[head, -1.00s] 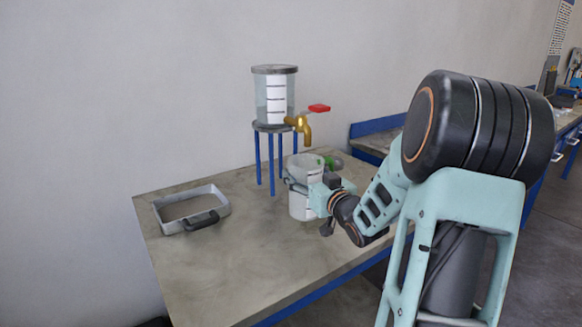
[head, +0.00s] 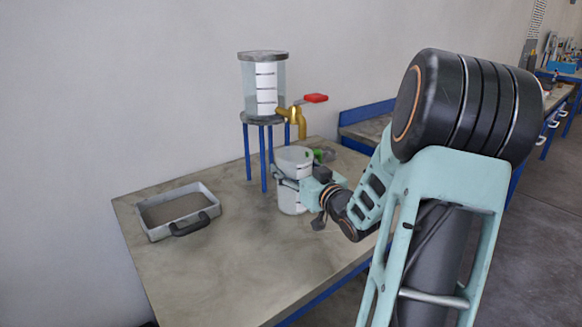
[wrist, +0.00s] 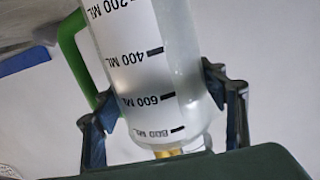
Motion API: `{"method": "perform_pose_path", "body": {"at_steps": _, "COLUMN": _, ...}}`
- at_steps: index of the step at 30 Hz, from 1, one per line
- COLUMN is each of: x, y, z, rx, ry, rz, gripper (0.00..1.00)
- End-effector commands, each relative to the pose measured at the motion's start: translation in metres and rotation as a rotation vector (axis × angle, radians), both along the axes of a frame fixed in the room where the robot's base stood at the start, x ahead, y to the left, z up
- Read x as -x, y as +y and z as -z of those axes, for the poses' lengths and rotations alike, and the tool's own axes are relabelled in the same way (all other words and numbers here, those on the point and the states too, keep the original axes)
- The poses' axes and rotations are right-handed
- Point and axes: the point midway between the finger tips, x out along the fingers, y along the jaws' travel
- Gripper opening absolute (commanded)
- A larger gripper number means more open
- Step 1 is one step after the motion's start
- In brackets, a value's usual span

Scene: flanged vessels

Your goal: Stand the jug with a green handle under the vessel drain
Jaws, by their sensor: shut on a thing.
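The clear jug (head: 293,195) with a white scale stands upright in front of the vessel's stand. Its green handle (head: 322,155) is on the right, partly hidden by my arm. My gripper (head: 297,177) is shut on the jug's sides. In the wrist view the jug (wrist: 150,75) appears upside down between my two fingers, with the green handle (wrist: 72,45) at left. The vessel (head: 262,85) sits on a stand. Its brass drain tap (head: 301,122) is above and slightly right of the jug's rim in the head view. I cannot tell whether the jug's base touches the table.
The round-topped stand (head: 247,150) has blue legs just behind the jug. A grey tray (head: 150,220) with a black handle lies at the table's left. The table (head: 215,270) is clear in front. The tap's red lever (head: 315,98) sticks out right. Another bench is behind right.

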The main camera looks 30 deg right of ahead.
Motion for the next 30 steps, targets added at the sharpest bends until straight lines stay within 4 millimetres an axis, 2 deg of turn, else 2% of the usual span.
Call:
{"method": "perform_pose_path", "body": {"at_steps": 5, "x": -0.001, "y": 0.000, "z": 0.005, "rx": 0.000, "ry": -0.001, "rz": -0.001, "gripper": 0.39}}
{"method": "perform_pose_path", "body": {"at_steps": 6, "x": 0.000, "y": 0.000, "z": 0.004, "rx": 0.000, "ry": 0.000, "rz": -0.001, "gripper": 0.69}}
{"method": "perform_pose_path", "body": {"at_steps": 10, "x": 0.000, "y": 0.000, "z": 0.003, "rx": 0.000, "ry": 0.000, "rz": 0.000, "gripper": 0.83}}
{"method": "perform_pose_path", "body": {"at_steps": 22, "x": 0.000, "y": 0.000, "z": -0.003, "rx": 0.000, "ry": 0.000, "rz": 0.001, "gripper": 0.83}}
{"method": "perform_pose_path", "body": {"at_steps": 26, "x": 0.023, "y": 0.000, "z": -0.002, "rx": 0.001, "ry": 0.002, "rz": 0.004, "gripper": 0.83}}
{"method": "perform_pose_path", "body": {"at_steps": 30, "x": 0.055, "y": 0.002, "z": -0.004, "rx": 0.002, "ry": 0.002, "rz": 0.004, "gripper": 0.83}}
